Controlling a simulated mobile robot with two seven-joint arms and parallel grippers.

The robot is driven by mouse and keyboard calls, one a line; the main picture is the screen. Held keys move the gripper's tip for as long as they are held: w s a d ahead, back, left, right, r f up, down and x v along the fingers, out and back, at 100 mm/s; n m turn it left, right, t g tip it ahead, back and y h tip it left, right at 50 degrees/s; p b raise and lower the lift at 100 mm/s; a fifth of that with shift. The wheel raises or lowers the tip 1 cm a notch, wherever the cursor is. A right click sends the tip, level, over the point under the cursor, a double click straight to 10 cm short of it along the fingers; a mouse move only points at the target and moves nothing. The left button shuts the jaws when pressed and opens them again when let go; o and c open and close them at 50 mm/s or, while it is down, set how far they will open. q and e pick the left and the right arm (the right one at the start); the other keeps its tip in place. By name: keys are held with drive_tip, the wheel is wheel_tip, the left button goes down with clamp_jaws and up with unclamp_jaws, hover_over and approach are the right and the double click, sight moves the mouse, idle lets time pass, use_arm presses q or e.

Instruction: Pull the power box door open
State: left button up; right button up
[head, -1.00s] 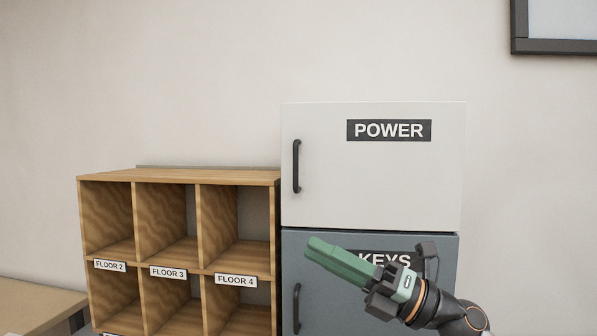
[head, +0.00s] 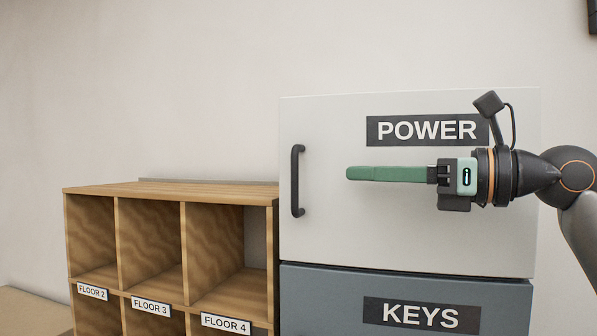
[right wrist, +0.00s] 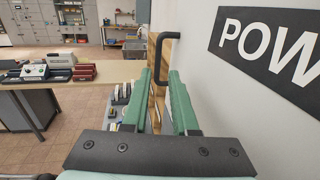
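The white power box door (head: 330,235) is shut, with a black POWER label on its upper right. Its black upright bar handle (head: 297,181) is near the door's left edge; it also shows in the right wrist view (right wrist: 155,50), beyond the fingertips. My right gripper (head: 348,173) is in front of the door, to the right of the handle, its green fingers pointing left toward it. In the right wrist view the right gripper (right wrist: 160,76) is open, with an empty gap between its fingers. It is apart from the handle. My left gripper is not in view.
A grey KEYS box (head: 320,310) is directly below the power box. A wooden pigeonhole shelf (head: 165,189) with floor labels stands to the left. The wall space above the shelf is clear. A table with devices (right wrist: 90,72) shows in the right wrist view.

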sight(298, 172)
drive_tip(key=p+x, duration=0.2)
drive_tip(key=x, duration=0.8)
drive_tip(key=shift+a, duration=0.4)
drive_tip(key=shift+w+a+f+p, duration=0.1)
drive_tip(key=shift+w+a+p, duration=0.2)
drive_tip(key=shift+a, duration=0.05)
clamp_jaws()
idle(0.5)
